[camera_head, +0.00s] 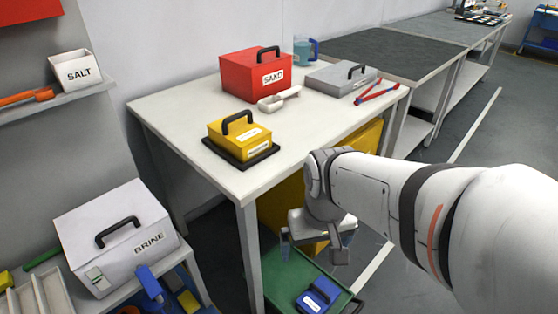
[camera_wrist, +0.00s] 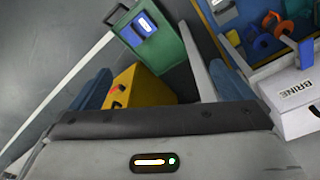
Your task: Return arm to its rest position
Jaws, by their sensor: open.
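My arm (camera_head: 395,195) reaches in from the right in the head view, beside the white table. My gripper (camera_head: 312,248) hangs down in front of the table's right front edge, below the tabletop. Its two fingers stand apart and nothing is between them. In the wrist view the blue-grey fingers of my gripper (camera_wrist: 162,88) show at left and right, spread wide. Below it on the floor is a green bin (camera_head: 290,278) with a blue box (camera_head: 318,296) in it. The wrist view also shows the green bin (camera_wrist: 172,52) and the blue box (camera_wrist: 138,30).
The white table (camera_head: 180,105) carries a red SAND box (camera_head: 240,80), a yellow box (camera_head: 222,142) on a black mat, and a grey box (camera_head: 335,82). A yellow cabinet (camera_head: 280,205) stands underneath. A white BRINE box (camera_head: 120,245) is at lower left. Open floor lies right.

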